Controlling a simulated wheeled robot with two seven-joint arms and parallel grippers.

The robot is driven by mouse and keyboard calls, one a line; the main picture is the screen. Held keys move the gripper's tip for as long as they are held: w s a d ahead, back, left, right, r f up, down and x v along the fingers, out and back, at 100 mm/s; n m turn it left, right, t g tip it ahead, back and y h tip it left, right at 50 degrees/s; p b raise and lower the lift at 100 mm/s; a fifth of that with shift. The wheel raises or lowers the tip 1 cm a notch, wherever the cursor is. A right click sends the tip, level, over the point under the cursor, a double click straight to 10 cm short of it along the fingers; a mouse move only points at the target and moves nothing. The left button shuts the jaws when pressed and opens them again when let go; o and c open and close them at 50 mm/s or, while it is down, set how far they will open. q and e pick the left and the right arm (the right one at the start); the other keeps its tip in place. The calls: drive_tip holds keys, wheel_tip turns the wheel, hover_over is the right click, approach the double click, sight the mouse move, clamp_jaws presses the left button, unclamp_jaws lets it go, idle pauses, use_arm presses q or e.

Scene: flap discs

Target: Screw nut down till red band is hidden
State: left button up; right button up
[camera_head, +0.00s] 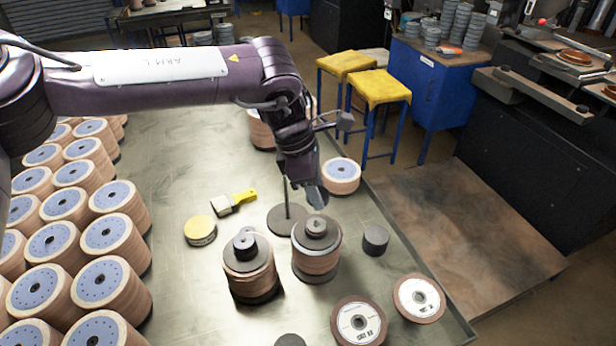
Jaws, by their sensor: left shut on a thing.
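Two upright stacks of brown flap discs stand on the grey table, a left stack (248,280) and a right stack (316,262). Each has a dark plate on top. A dark nut (316,225) sits on the right stack, and another dark nut (245,242) sits on the left stack. My left gripper (317,200) reaches down from above and behind the right stack, its tips at that stack's nut. It is shut, with the grip itself mostly hidden. No red band can be made out. My right gripper is out of view.
Many disc stacks (110,235) fill the table's left side. A thin rod on a round base (284,222) stands close behind the two stacks. A yellow-handled brush (234,202), a yellow-lidded tin (200,230), a dark cylinder (375,240) and loose discs (358,322) lie around.

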sight(317, 220)
use_arm(q)
drive_tip(key=shift+f+b, duration=0.3)
drive_tip(key=shift+a+f+b, duration=0.15)
drive_tip(key=shift+f+b, duration=0.45)
drive_tip(key=shift+f, duration=0.1)
drive_tip(key=shift+f+b, duration=0.65)
drive_tip(key=shift+f, duration=0.25)
drive_tip(key=shift+f+b, duration=0.4)
drive_tip(key=shift+f, duration=0.05)
drive_tip(key=shift+f+b, duration=0.55)
drive_tip(key=shift+f, duration=0.7)
drive_tip(key=o, duration=1)
drive_tip(key=shift+o, duration=0.3)
